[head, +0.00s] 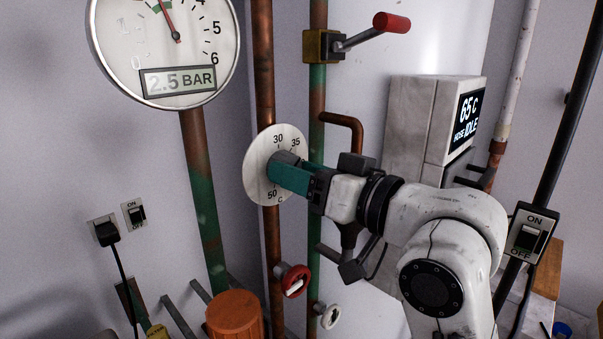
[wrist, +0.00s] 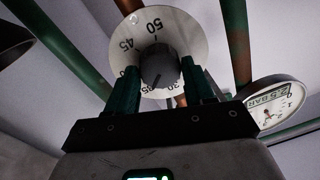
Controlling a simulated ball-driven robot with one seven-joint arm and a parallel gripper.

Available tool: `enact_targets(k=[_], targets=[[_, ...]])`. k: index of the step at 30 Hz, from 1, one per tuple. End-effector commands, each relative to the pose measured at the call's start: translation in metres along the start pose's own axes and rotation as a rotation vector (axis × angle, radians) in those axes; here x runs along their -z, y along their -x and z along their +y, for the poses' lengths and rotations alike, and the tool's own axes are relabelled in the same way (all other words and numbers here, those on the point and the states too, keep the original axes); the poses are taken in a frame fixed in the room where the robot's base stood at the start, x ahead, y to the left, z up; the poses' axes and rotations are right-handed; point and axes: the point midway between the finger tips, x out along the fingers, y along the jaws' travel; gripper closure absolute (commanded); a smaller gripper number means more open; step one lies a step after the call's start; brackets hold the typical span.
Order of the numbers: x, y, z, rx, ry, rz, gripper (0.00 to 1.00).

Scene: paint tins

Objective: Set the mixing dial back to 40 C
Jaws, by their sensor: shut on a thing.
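The mixing dial (head: 257,163) is a round white plate on a copper pipe, with 30, 35 and 50 readable in the head view. Its dark grey knob (wrist: 158,66) stands at the plate's middle. In the wrist view the dial plate (wrist: 183,28) shows 45 and 50 above the knob. My gripper (head: 284,174) reaches in from the right, its green fingers shut on the knob. In the wrist view the fingers flank the knob on both sides. A faint mark shows on the knob's face, but I cannot tell which number it points at. The 40 is hidden.
A pressure gauge (head: 192,35) reading 2.5 BAR hangs at upper left. A red-handled lever (head: 390,23) sits above my arm. A red valve wheel (head: 293,281) and a white one (head: 330,317) lie below the dial.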

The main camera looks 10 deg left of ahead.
Motion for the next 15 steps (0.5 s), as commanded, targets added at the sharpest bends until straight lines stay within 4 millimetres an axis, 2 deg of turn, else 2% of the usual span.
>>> enact_targets(k=[8,15], targets=[[0.0027,0.0000,-0.0008,0.001,-0.100,0.005,0.78],[0.0038,-0.0003,-0.0016,0.005,-0.289,0.015,0.78]])
